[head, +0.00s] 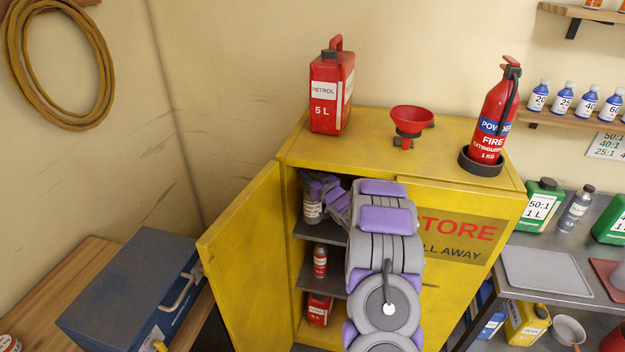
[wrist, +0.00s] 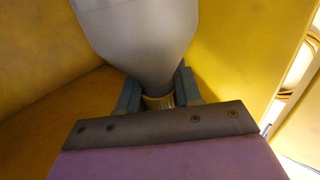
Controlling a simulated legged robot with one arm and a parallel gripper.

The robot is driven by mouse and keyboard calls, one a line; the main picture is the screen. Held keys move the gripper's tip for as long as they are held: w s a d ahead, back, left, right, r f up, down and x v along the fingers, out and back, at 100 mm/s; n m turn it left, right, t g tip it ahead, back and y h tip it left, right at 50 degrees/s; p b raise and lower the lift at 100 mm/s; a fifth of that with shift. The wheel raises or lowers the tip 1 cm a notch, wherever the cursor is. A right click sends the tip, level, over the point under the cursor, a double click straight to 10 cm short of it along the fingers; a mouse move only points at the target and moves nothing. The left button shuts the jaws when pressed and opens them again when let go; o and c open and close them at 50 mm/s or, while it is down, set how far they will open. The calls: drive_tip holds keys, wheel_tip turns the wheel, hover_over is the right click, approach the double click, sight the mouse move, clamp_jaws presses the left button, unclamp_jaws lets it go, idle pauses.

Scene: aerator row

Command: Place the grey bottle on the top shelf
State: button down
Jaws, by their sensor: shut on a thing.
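The grey bottle (head: 312,210), with a white label, is upright inside the yellow cabinet (head: 455,200), in its top compartment near the left side. It is over the grey top shelf (head: 320,231); I cannot tell whether its base touches. My gripper (head: 317,187) reaches in through the open left side and is at the bottle's upper end. In the wrist view my gripper (wrist: 158,96) has its jaws shut on the narrow neck, and the grey body of the bottle (wrist: 135,40) widens beyond it. My arm hides the right part of the shelf.
The cabinet's left door (head: 245,260) stands open. A red can (head: 320,261) is on the shelf below, a red container (head: 319,308) lower still. A petrol can (head: 331,90), red funnel (head: 411,121) and fire extinguisher (head: 493,115) stand on top. Another grey bottle (head: 576,210) is on the right bench.

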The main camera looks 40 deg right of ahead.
drive_tip(key=w+d+f+b, duration=0.1)
drive_tip(key=w+d+f, duration=0.1)
drive_tip(key=d+f, duration=0.2)
drive_tip(key=shift+w, duration=0.35)
drive_tip(key=c, duration=1)
unclamp_jaws()
drive_tip(key=shift+f, duration=0.15)
drive_tip(key=shift+o, duration=0.9)
drive_tip(key=shift+a, duration=0.1)
drive_tip(key=shift+o, duration=0.3)
drive_tip(key=shift+a, duration=0.35)
drive_tip(key=s+p, duration=0.1)
drive_tip(key=s, duration=1.1)
drive_tip(key=shift+a, duration=0.2)
